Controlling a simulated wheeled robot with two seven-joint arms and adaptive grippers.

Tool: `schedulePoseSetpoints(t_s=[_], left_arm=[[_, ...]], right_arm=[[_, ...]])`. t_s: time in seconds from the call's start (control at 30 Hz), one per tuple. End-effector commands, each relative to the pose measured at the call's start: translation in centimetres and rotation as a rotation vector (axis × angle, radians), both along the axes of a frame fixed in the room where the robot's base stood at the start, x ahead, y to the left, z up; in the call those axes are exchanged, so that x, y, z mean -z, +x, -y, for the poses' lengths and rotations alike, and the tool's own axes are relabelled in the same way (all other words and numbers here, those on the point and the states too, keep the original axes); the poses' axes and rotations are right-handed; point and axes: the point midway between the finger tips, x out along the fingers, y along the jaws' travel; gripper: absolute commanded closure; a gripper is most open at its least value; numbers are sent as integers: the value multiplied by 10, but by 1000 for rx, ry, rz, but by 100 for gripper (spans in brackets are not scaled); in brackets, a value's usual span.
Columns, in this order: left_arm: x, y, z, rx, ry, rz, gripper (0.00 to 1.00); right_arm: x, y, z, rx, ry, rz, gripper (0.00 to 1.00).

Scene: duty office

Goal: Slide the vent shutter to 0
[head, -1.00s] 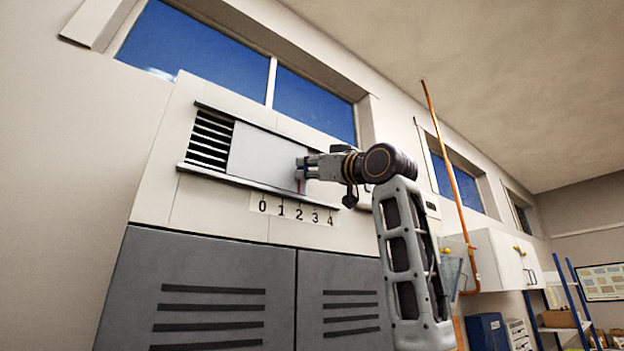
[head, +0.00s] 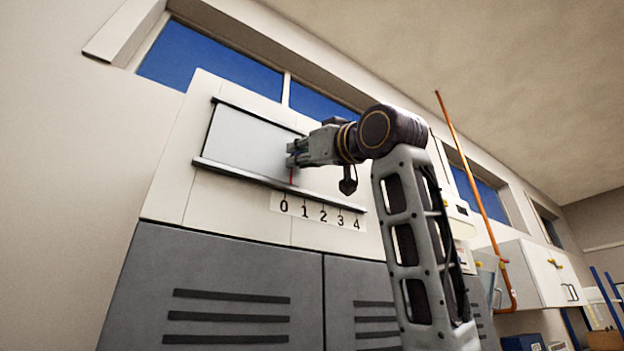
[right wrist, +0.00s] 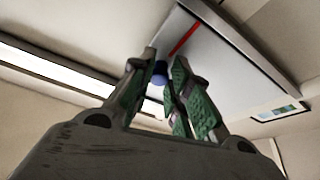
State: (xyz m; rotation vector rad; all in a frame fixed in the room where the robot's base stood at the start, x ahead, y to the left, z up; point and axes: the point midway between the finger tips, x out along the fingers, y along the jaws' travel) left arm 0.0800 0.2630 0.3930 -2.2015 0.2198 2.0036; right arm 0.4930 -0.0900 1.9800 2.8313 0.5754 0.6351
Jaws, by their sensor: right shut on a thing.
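The vent shutter (head: 245,140) is a pale flat panel in a dark-railed frame high on the cabinet. It covers the opening, and no slats show now. Its red pointer line (head: 291,177) stands about above the 0 on the number scale (head: 320,213), which runs 0 to 4. My right gripper (head: 292,155) is at the panel's right end, shut on the shutter's knob. In the right wrist view, the blue knob (right wrist: 160,72) shows between the fingers (right wrist: 158,90), beside the red line (right wrist: 185,38). The fingers hide part of the knob. My left gripper is not in view.
The grey louvred cabinet doors (head: 220,270) are below the vent. Windows (head: 210,62) run above it. An orange pipe (head: 470,180) and a white wall cabinet (head: 535,275) are to the right.

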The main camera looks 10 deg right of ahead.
Motion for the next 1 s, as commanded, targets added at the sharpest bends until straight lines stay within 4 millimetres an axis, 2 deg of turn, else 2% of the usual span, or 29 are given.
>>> schedulePoseSetpoints(t_s=[0.13,0.4,0.43,0.6,1.0], left_arm=[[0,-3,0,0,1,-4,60],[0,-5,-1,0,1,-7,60],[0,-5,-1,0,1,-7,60],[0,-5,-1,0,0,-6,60],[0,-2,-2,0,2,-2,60]], right_arm=[[-1,-3,-8,0,-1,1,100],[0,-3,-10,-2,-1,1,100],[0,-3,-10,-2,-1,1,79],[0,-3,-9,-1,-1,-1,60],[1,-3,-8,1,-1,-2,60]])
